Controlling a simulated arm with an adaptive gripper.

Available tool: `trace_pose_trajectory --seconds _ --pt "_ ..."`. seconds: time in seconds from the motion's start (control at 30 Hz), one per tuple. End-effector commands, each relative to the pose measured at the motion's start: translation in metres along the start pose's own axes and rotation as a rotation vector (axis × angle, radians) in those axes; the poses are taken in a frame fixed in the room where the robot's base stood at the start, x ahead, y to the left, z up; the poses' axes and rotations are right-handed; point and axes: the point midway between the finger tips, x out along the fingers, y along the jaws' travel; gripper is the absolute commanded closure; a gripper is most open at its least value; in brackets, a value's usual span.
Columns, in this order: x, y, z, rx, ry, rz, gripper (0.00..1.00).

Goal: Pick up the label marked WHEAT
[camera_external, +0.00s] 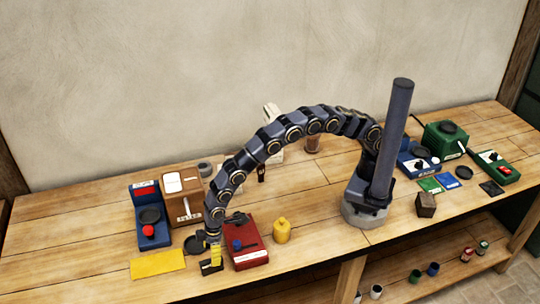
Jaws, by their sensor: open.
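No lettering is legible at this size, so I cannot tell which piece is the label marked WHEAT. A flat yellow card (158,264) lies on the bench at the front left. My gripper (211,258) is open and points down just right of the yellow card, beside the red device. Its fingers are small in view, with yellow and black parts at the tip, and I cannot tell whether they touch the bench.
A red device (246,245) with a white strip stands close right of my gripper, then a yellow bottle (282,230). A blue scale (149,222) and a brown box (181,195) stand behind. Green and blue machines (445,138) crowd the right. The bench's front middle is clear.

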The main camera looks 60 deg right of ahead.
Motion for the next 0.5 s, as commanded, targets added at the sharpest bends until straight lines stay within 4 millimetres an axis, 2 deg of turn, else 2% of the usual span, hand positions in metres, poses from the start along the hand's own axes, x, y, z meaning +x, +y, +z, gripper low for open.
trace_pose_trajectory --seconds 0.1,0.27,0.5 --pt "0.014 0.001 0.001 0.001 -0.004 0.001 0.51" --pt "0.026 0.004 0.002 0.002 -0.004 0.000 0.51" --pt "0.062 0.008 0.003 0.002 -0.005 0.000 0.51"
